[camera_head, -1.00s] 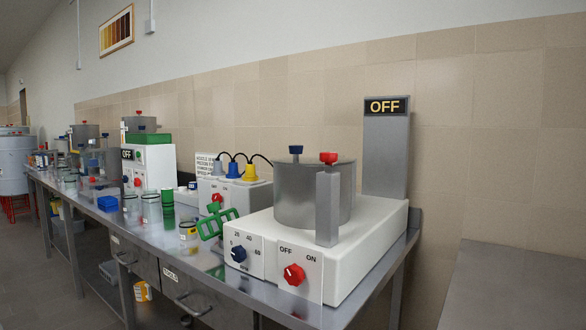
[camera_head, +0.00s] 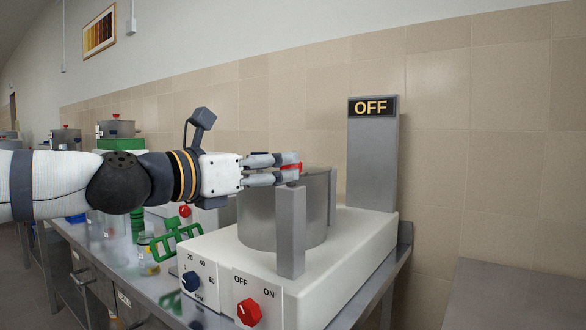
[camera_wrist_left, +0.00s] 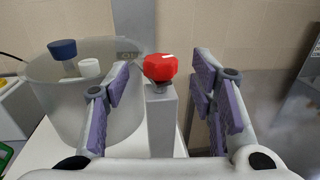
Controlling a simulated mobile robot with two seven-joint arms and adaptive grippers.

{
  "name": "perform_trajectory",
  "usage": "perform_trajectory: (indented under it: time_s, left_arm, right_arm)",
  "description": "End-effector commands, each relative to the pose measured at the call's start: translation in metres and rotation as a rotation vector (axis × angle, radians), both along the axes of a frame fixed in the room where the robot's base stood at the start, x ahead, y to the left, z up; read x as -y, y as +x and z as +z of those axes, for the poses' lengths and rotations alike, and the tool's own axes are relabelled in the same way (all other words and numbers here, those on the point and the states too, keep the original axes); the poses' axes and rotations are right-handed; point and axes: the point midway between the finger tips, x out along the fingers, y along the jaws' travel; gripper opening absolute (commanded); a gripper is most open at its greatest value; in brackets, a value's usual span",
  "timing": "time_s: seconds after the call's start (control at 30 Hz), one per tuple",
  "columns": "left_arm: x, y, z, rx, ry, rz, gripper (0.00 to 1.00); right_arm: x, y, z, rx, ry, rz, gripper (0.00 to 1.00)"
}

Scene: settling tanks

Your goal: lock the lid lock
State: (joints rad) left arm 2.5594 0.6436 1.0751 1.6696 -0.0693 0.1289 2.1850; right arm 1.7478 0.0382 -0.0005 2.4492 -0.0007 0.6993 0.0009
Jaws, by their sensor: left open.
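The lid lock is a red knob (camera_head: 291,167) on top of a grey post (camera_head: 291,235) at the front of the machine. The post stands beside a grey metal pot (camera_head: 262,215). My left gripper (camera_head: 285,168) is open, level with the knob, its fingers reaching around it from the left. In the left wrist view the knob (camera_wrist_left: 160,67) is between the open fingers, with a gap on the right; a white mark shows on its top. My right gripper is not in view.
The white machine base (camera_head: 345,270) carries a blue dial (camera_head: 190,281), a red OFF/ON dial (camera_head: 249,312) and a tall panel reading OFF (camera_head: 372,107). A green rack (camera_head: 175,240) stands left of it. A bare metal surface (camera_head: 510,300) is at the right.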

Motion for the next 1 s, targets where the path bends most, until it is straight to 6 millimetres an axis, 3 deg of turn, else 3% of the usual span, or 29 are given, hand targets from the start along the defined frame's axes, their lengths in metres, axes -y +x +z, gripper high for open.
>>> perform_trajectory:
  time_s: [0.2, 0.57, 0.8, 1.0]
  left_arm:
    - [0.028, 0.029, -0.001, 0.0, 0.001, 0.0, 0.51]
    - [0.034, 0.036, 0.001, 0.001, 0.001, 0.0, 0.51]
    - [0.034, 0.035, 0.001, 0.002, 0.002, 0.0, 0.0]
    - [0.035, 0.035, 0.001, 0.002, 0.002, 0.0, 0.0]
  right_arm:
    - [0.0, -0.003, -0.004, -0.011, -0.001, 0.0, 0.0]
    - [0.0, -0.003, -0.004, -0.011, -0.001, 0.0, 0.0]
    - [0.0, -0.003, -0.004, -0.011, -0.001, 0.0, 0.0]
    - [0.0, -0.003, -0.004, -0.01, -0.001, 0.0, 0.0]
